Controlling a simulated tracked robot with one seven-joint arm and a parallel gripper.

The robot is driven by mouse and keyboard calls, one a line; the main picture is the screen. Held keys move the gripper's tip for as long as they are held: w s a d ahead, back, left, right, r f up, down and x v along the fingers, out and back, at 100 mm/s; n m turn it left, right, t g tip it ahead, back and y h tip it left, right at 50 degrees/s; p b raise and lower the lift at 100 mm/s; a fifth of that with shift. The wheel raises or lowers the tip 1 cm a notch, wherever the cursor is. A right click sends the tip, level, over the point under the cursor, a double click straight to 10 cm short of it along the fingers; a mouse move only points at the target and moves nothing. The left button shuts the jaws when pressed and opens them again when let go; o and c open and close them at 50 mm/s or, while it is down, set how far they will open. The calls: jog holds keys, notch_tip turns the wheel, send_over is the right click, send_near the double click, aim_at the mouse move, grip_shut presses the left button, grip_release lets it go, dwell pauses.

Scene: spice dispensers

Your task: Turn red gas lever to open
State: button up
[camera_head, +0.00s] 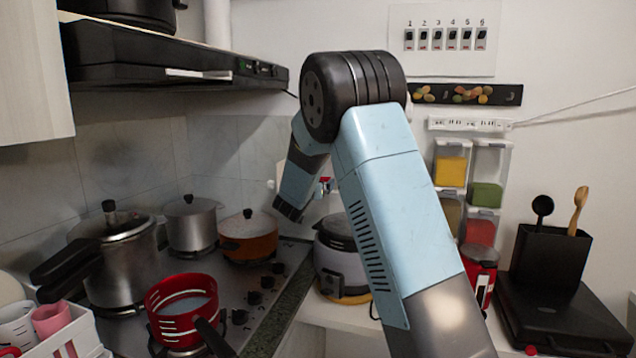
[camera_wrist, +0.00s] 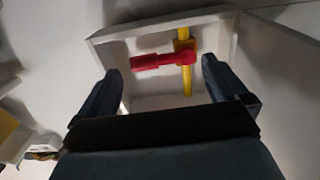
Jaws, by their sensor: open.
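The red gas lever (camera_wrist: 150,62) lies crosswise to a yellow pipe (camera_wrist: 187,85) inside a white open box (camera_wrist: 113,41) in the wrist view. Its round hub sits on the pipe and its handle points left. My gripper (camera_wrist: 162,80) is open and empty, one dark finger on each side of the lever in the picture. I see no contact, and the gap in depth is hard to tell. In the head view my arm reaches towards the back wall, and I cannot make out the lever clearly.
In the head view, a stove (camera_head: 258,312) carries a red pan (camera_head: 183,303), an orange pot (camera_head: 248,236) and steel pots. A rice cooker (camera_head: 341,262) stands near my arm. Spice dispensers (camera_head: 452,165) hang on the right wall. A range hood (camera_head: 150,62) overhangs the upper left.

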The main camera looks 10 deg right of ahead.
jog(key=shift+x, duration=1.35)
jog(key=c, duration=1.1)
jog(key=shift+d, duration=0.15)
jog(key=shift+c, duration=0.2)
